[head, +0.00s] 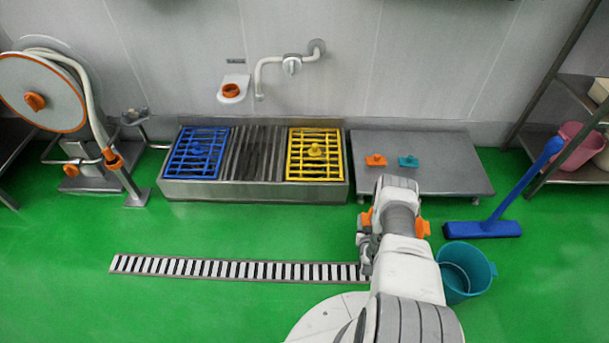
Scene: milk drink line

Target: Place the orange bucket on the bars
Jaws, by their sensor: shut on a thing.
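Orange parts, seemingly of the orange bucket (424,228), show on both sides of my arm. My arm hides the rest of it, so its tilt and height cannot be told. My gripper (366,258) is partly visible at the left of my arm; its fingertips are hidden. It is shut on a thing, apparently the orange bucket. The low metal basin by the wall has bare grey bars (251,152) in its middle, between a blue grid (196,152) on the left and a yellow grid (315,172) on the right.
A low steel table (452,178) right of the basin holds small orange (375,160) and teal (408,161) pieces. A teal bucket (468,272) and blue squeegee (482,229) stand at right. A hose reel (45,92) is at left. Green floor before the basin is clear around a drain (237,269).

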